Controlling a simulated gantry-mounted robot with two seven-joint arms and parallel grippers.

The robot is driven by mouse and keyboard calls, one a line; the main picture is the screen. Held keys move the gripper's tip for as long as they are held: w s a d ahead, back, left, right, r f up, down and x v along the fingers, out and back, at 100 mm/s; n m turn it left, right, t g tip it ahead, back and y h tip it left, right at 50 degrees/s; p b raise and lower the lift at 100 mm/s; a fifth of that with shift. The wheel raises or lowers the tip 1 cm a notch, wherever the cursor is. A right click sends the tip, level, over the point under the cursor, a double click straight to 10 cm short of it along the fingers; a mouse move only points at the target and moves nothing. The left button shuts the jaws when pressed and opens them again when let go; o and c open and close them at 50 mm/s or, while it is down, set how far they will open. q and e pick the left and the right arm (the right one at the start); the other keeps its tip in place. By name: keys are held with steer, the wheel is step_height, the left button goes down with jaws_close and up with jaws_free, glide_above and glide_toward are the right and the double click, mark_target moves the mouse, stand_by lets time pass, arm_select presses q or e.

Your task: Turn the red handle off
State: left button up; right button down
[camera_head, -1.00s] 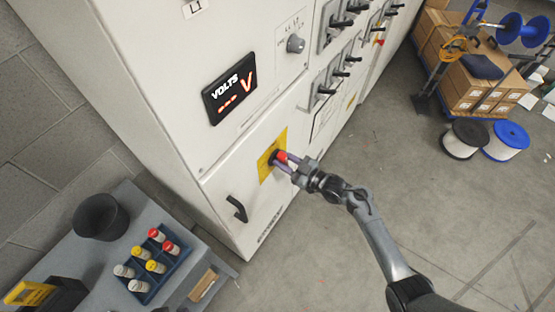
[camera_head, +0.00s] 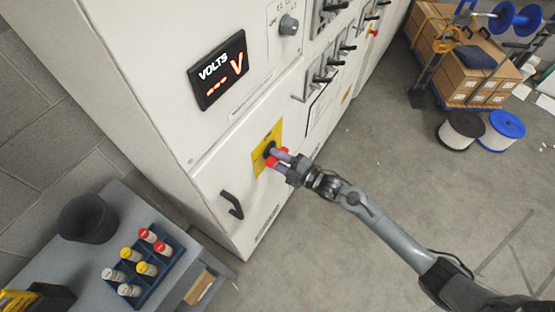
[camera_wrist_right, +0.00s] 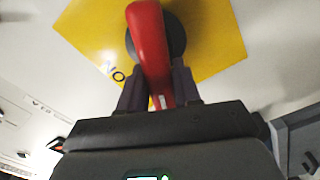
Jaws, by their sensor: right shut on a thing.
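The red handle (camera_head: 271,161) sits on a dark round hub over a yellow plate (camera_head: 264,143) on the front of the pale cabinet. In the right wrist view the red handle (camera_wrist_right: 149,45) runs from the hub at the top down between the dark fingers, over the yellow plate (camera_wrist_right: 215,45). My right gripper (camera_head: 279,160) reaches in from the right and is shut on the red handle. It also shows in the right wrist view (camera_wrist_right: 158,90), with one finger on each side of the handle. My left gripper is not in view.
A black door handle (camera_head: 232,204) is on the cabinet below the plate. A voltage display (camera_head: 218,70) is above. At lower left, a grey table (camera_head: 125,203) carries a fuse tray and a dark bucket (camera_head: 86,218). Cable reels and boxes (camera_head: 455,65) stand at upper right.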

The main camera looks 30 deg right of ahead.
steer(key=n, duration=0.1)
steer(key=f+n+b, duration=0.1)
steer(key=n, duration=0.1)
steer(key=n+b, duration=0.1)
steer(key=shift+d+f+n, duration=0.1)
steer(key=shift+f+n, duration=0.25)
steer(key=shift+n, duration=0.05)
steer(key=shift+s, duration=0.1)
stand_by(0.3)
steer(key=c, duration=0.9)
jaws_free()
steer(key=shift+r, duration=0.2)
steer(key=v, duration=1)
steer(key=shift+s+d, duration=0.15)
steer(key=shift+s, duration=0.15)
